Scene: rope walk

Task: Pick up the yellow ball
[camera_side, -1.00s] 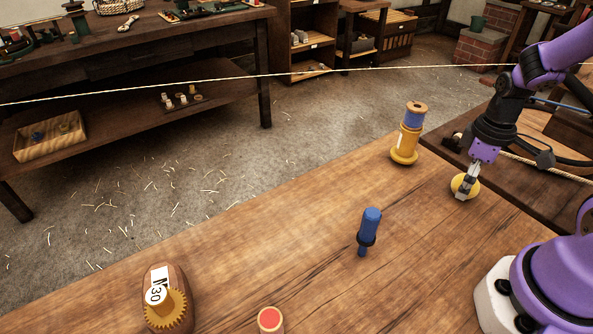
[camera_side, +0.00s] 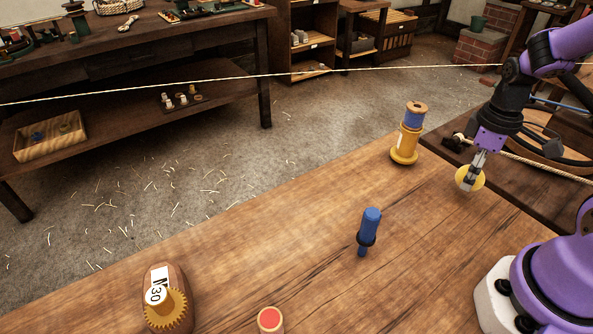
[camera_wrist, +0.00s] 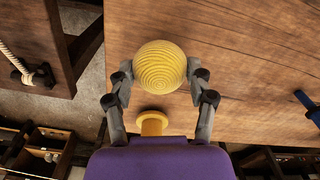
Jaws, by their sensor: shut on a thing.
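The yellow ball (camera_side: 469,179) is at the right of the side view, held between the fingers of my gripper (camera_side: 475,172). My gripper points down and is shut on it. In the side view the ball appears a little above the wooden table. In the wrist view the round, ringed yellow ball (camera_wrist: 159,67) sits between the two fingertips of my gripper (camera_wrist: 159,80), one on each side.
A yellow spool stand with blue thread (camera_side: 408,135) stands at the table's far edge. A gear block marked 30 (camera_side: 165,300) and a red-topped object (camera_side: 270,319) are near the front. A rope (camera_side: 250,76) stretches across behind.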

